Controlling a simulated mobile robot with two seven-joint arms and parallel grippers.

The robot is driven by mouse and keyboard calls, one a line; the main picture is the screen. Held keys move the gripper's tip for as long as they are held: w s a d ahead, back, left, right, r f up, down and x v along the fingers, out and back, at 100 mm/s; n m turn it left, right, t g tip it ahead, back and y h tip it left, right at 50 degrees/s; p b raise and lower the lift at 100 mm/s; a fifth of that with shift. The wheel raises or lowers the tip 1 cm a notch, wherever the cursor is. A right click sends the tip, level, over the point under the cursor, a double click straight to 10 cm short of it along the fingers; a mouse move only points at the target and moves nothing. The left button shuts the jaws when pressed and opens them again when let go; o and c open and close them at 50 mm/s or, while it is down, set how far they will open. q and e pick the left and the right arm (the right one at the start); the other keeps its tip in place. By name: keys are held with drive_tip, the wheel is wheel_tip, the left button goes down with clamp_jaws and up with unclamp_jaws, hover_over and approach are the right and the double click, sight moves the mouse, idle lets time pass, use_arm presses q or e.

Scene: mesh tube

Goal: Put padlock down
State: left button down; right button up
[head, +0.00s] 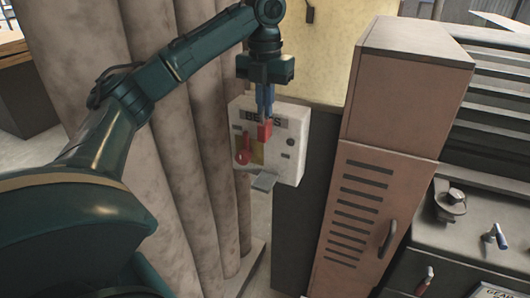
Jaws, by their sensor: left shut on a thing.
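My left gripper (265,116) points down in front of a white wall box (296,124) with dark lettering along its top. Its blue fingers are shut on a small red block-shaped thing, which looks like the padlock (264,132). The padlock is in front of the box's face; I cannot tell whether it touches the box. A second red thing (243,156), with a round lower end, shows on the left of the box's face beside a yellow patch. A grey flap or ledge (265,181) juts out at the box's lower edge. My right gripper is not in view.
A tall pinkish-brown locker (368,200) with slots and a dark handle stands right of the box. Thick mottled columns (175,130) rise on the left, close to my left arm. A dark counter (475,235) with a metal fixture and small tools is at the right.

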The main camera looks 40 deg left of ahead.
use_arm(q)
wheel_tip(320, 180, down, 13)
drive_tip(key=shift+f, duration=0.1)
idle(0.6)
drive_tip(key=c, duration=1.6)
unclamp_jaws()
wheel_tip(320, 180, up, 12)
drive_tip(key=shift+r, duration=0.1)
